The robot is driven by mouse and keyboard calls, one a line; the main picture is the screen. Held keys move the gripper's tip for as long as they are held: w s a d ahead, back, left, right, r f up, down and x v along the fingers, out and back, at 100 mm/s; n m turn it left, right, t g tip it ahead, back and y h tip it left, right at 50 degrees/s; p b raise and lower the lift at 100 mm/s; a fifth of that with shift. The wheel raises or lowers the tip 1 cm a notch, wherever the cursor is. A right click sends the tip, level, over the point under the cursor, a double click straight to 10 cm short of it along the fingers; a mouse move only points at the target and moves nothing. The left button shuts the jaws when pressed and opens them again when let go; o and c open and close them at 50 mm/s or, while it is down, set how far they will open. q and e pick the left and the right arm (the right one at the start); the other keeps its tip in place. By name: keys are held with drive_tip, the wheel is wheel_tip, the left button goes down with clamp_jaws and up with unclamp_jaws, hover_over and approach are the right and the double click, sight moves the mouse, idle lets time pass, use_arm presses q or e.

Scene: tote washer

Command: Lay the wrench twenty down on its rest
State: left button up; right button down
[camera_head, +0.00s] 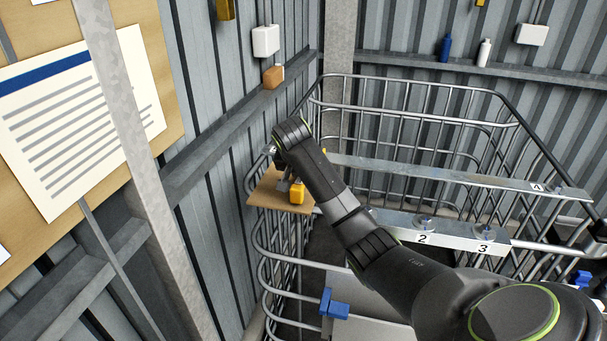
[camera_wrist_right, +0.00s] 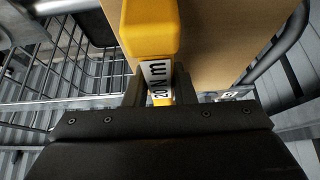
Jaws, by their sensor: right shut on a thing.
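The yellow end shows over a brown board (camera_head: 262,196) at the left side of the wire cage. I cannot tell whether the wrench touches the board. The rest of the wrench is hidden by my gripper and arm. My left gripper is out of view.
The wire cage (camera_head: 420,85) surrounds the work area. A metal strip marked 2 and 3 (camera_head: 455,238) carries round fittings, and a strip marked 4 (camera_head: 450,174) lies behind it. A blue clip (camera_head: 333,304) is at the front. A ribbed wall (camera_head: 205,130) stands close on the left.

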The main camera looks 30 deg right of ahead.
drive_tip(key=shift+f+p, duration=0.25)
drive_tip(key=shift+p, duration=0.1)
idle(0.3)
drive_tip(key=c, duration=0.6)
unclamp_jaws()
